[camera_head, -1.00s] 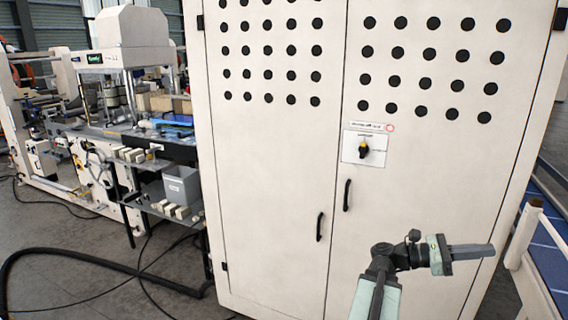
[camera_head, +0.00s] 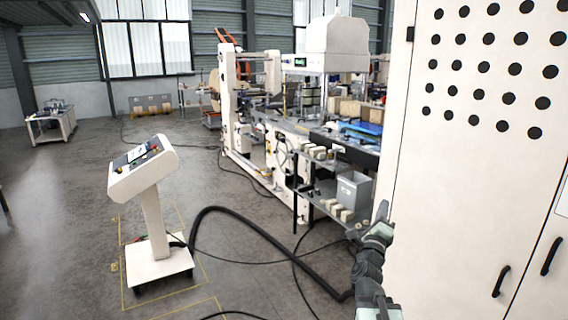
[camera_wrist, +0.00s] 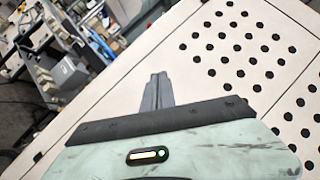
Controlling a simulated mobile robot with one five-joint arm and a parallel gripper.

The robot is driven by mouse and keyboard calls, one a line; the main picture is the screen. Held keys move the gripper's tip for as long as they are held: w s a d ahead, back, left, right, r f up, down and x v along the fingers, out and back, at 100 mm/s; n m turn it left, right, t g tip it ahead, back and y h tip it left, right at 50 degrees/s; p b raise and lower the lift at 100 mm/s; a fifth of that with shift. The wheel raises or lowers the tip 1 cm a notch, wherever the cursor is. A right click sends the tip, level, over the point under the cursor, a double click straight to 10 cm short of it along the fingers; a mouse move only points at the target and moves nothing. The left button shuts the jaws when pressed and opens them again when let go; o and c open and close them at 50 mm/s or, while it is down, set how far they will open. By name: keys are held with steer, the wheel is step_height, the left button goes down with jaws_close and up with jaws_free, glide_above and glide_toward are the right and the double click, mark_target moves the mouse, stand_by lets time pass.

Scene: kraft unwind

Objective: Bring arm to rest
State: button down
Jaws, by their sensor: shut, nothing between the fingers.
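My gripper (camera_head: 381,212) is at the lower right of the head view, raised in front of the left edge of the cream cabinet. In the wrist view my gripper (camera_wrist: 158,78) has its dark fingers together, with nothing between them. It points toward the cabinet (camera_wrist: 200,45), whose round black holes show at the upper right. The cabinet (camera_head: 440,190) also fills the right side of the head view, with two black handles low on its doors. I cannot tell how far the fingers are from the cabinet face.
A white control pedestal (camera_head: 152,205) stands on the left within yellow floor lines. A grey bin (camera_head: 353,189) sits on the machine's shelf. Open floor (camera_head: 60,190) lies at the left.

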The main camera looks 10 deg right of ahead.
steer(key=w+a+f+n+y, duration=0.35)
steer(key=a+n+y, duration=0.2)
steer(key=a, duration=0.45)
steer(key=w+a+f+n+y, duration=0.3)
steer(key=a+f+n+y, duration=0.2)
steer(key=a+n, duration=0.3)
steer(key=s+a+f+n+g+y, duration=0.2)
steer(key=a+f+n+g+y, duration=0.25)
steer(key=a+f, duration=0.5)
steer(key=s+f+n+g+h, duration=0.1)
steer(key=s+f+n+g, duration=0.5)
steer(key=s, duration=0.5)
steer(key=s+d+f+n+g+h, duration=0.1)
steer(key=s+f+n+g, duration=0.5)
steer(key=s, duration=0.4)
step_height(320, 180, down, 2)
steer(key=shift+s+d+f+g+h, duration=0.1)
steer(key=shift+s+d+g+h, duration=0.2)
steer(key=shift+g, duration=0.55)
